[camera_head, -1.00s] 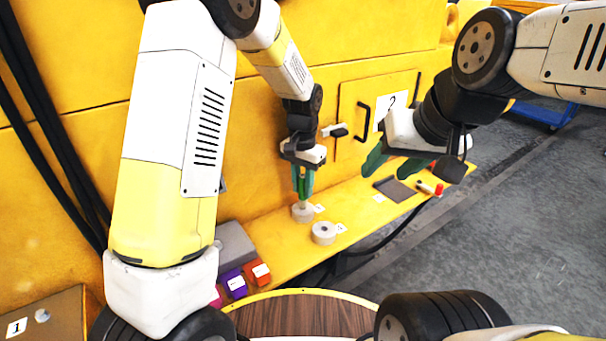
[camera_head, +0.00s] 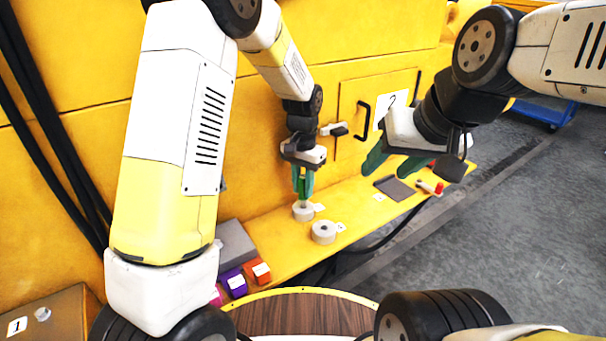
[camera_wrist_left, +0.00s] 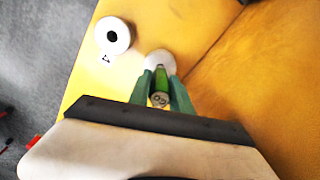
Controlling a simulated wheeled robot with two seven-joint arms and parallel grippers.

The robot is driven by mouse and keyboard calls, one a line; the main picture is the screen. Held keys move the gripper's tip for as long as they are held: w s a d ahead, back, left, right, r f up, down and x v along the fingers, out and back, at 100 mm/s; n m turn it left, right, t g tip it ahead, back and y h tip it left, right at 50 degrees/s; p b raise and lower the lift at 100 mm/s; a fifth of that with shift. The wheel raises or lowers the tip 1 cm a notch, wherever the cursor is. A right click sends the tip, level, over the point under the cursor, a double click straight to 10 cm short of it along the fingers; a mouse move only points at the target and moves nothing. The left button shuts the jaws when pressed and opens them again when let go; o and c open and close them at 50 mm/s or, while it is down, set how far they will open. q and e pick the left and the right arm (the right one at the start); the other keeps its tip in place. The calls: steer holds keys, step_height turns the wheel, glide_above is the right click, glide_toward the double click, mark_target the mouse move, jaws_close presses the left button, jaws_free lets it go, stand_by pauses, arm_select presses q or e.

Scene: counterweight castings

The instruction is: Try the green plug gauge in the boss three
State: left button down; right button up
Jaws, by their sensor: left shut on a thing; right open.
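My left gripper (camera_head: 303,186) is shut on the green plug gauge (camera_wrist_left: 161,82), which is upright between its green fingers. The gauge's lower end is right at the top of a pale round boss (camera_head: 303,212) on the yellow ledge. This boss also shows behind the gauge in the left wrist view (camera_wrist_left: 158,58). The gauge and fingers cover its bore, so I cannot tell how far in the gauge is. A second pale boss (camera_head: 323,233), with an open dark bore in the left wrist view (camera_wrist_left: 112,36), sits beside it. My right gripper (camera_head: 392,162) is open and empty above the ledge.
The yellow ledge (camera_head: 362,207) carries a dark grey plate (camera_head: 394,189) and a red-ended piece (camera_head: 438,188) to the right. Purple (camera_head: 233,283) and orange (camera_head: 257,271) blocks stand at lower left. A yellow wall with a black handle (camera_head: 362,122) rises behind.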

arm_select(q)
steer(key=shift+f, duration=1.3)
stand_by(0.9)
stand_by(0.6)
steer(key=c, duration=1.1)
jaws_free()
step_height(320, 180, up, 20)
steer(key=shift+f, duration=0.1)
